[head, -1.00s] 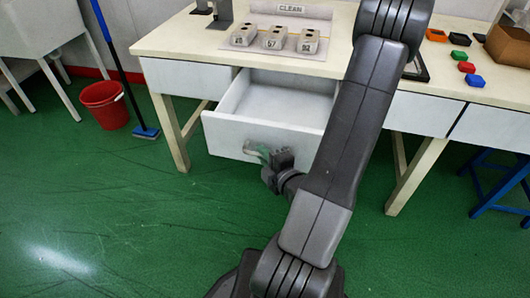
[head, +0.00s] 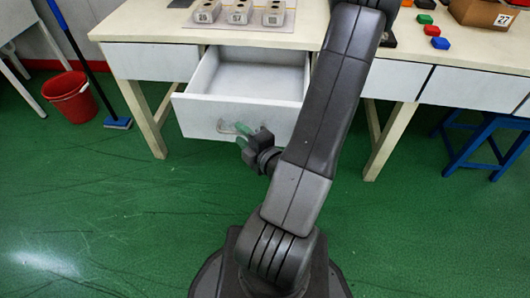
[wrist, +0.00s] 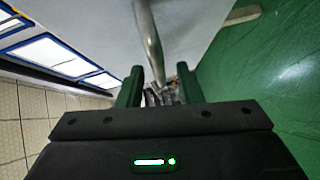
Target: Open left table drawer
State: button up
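The left table drawer (head: 205,117) is pulled well out from under the white-topped table, and its empty inside shows. Its metal handle (head: 226,127) is on the front panel, and it also shows as a bar in the wrist view (wrist: 148,35). My gripper (head: 241,136) is just in front of the handle. In the wrist view the green fingers (wrist: 159,75) are spread apart, with the handle bar lined up between them. I cannot tell whether the fingertips still reach around the bar, but they are not closed on it.
The table top (head: 135,28) holds several numbered grey moulds (head: 240,14), coloured blocks (head: 432,30) and a cardboard box (head: 485,14). A red bucket (head: 72,97) and a broom (head: 117,123) stand at left, a blue stool (head: 478,150) at right.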

jog(key=p+v, duration=0.2)
jog(key=v, duration=0.9)
jog(key=shift+s+d, duration=0.2)
jog(key=shift+s, duration=0.15)
jog(key=shift+r, duration=0.1)
dwell(0.4)
jog(key=shift+b+x, duration=0.95)
jog(key=shift+x, duration=4.4)
jog(key=shift+d, duration=0.15)
